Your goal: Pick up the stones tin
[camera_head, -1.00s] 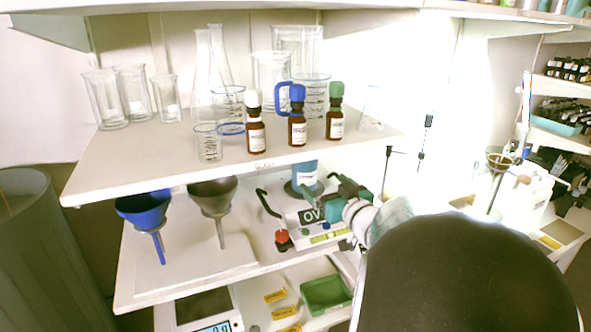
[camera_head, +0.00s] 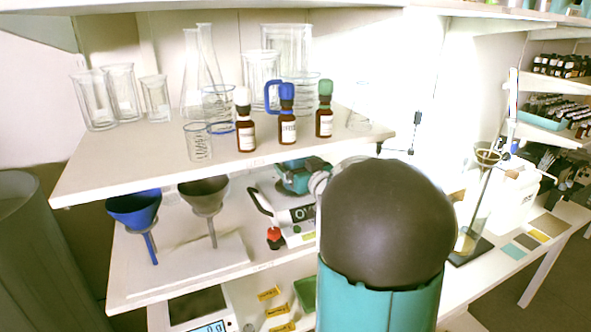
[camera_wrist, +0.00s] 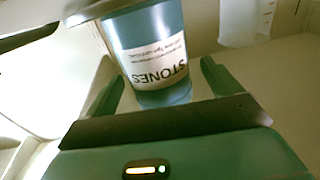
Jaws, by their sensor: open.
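The stones tin (camera_wrist: 157,58) is blue with a white label; in the wrist view its lettering reads upside down. My gripper (camera_wrist: 161,72) is open, its two green fingers spread in the picture to either side of the tin's lower part. A gap shows between the tin and the right finger; I cannot tell how deep the tin sits between them. In the head view my arm fills the middle front, and I cannot make out the tin behind it and the shelf edge.
The upper shelf (camera_head: 100,178) holds glassware and three brown bottles (camera_head: 287,130) above the tin's level. A blue funnel (camera_head: 134,208) and a grey funnel (camera_head: 204,192) stand on the middle shelf to the left. A clear vessel (camera_wrist: 245,22) is near the tin.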

